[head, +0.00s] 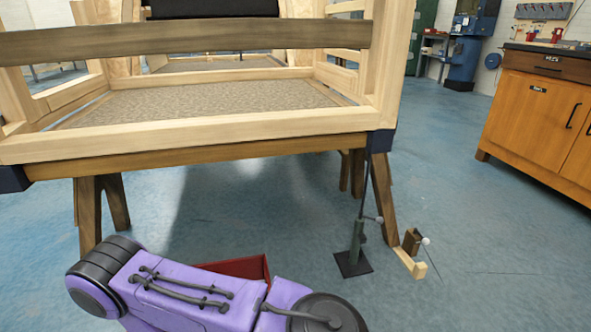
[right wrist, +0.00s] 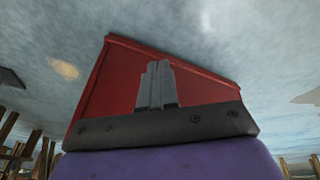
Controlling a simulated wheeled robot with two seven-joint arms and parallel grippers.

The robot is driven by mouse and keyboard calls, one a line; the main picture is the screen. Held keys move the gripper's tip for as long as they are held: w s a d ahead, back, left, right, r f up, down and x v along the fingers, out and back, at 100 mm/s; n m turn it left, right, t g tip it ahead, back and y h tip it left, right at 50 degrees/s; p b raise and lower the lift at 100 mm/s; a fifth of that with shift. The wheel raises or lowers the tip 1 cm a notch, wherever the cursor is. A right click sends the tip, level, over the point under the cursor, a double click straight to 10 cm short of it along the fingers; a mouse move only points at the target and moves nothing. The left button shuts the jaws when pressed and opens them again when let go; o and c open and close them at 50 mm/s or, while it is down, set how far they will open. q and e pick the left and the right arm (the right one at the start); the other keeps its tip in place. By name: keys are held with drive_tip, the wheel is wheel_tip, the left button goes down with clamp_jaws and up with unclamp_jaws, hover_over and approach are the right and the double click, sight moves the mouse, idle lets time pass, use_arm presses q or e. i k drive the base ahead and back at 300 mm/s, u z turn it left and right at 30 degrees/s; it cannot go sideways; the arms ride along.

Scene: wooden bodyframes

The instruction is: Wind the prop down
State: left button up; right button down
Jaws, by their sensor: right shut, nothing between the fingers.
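A slim prop (head: 357,240) stands upright on a dark square foot plate on the floor. Its thin rod rises towards the dark corner block (head: 380,141) under the wooden frame (head: 190,137); I cannot tell whether it touches. A small white knob (head: 380,220) shows at the prop's right side. My right gripper (right wrist: 155,68) is shut and empty in the right wrist view, in front of a red panel or tray (right wrist: 115,80). The prop is not clearly seen in that view. My left gripper is not in view.
A trestle leg (head: 383,205) stands just right of the prop. Beside it are a pale wooden foot (head: 412,264), a brown block (head: 411,241) and another white knob (head: 425,241). A red tray-like thing (head: 240,268) shows behind my purple arm.

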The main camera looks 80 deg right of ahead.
sight(379, 220)
drive_tip(key=u, duration=0.25)
drive_tip(key=k, duration=1.05)
drive_tip(key=z, duration=2.05)
drive_tip(key=i, duration=0.4)
drive_tip(key=u, duration=0.05)
